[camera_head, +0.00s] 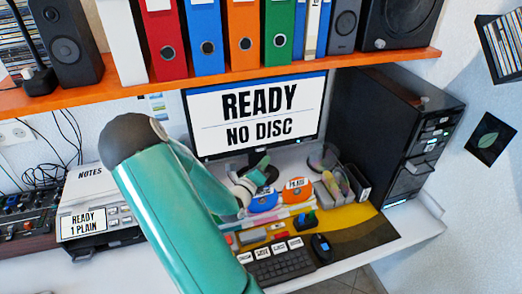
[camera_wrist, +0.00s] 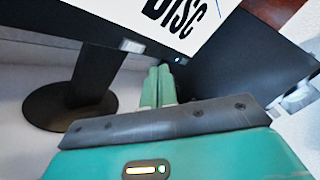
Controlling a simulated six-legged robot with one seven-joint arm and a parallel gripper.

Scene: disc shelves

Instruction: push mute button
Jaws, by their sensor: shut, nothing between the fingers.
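My gripper (camera_head: 263,161) is teal and shut, with nothing between its fingers. In the head view it is in front of the monitor (camera_head: 256,142), near the monitor's lower edge. In the wrist view the two fingertips (camera_wrist: 159,70) lie together, just below the monitor's lower bezel (camera_wrist: 110,38) in the picture; I cannot tell if they touch it. No button marked mute can be read in either view. A black keyboard (camera_head: 284,268) with several white-labelled keys lies on the desk below my arm, its labels too small to read.
Blue and orange discs or cases (camera_head: 297,194) lie below the screen. A black mouse (camera_head: 321,247) sits right of the keyboard. A black tower (camera_head: 375,128) stands at right. A printer-like device (camera_head: 100,215) stands at left. An orange shelf (camera_head: 130,88) with binders and speakers hangs above.

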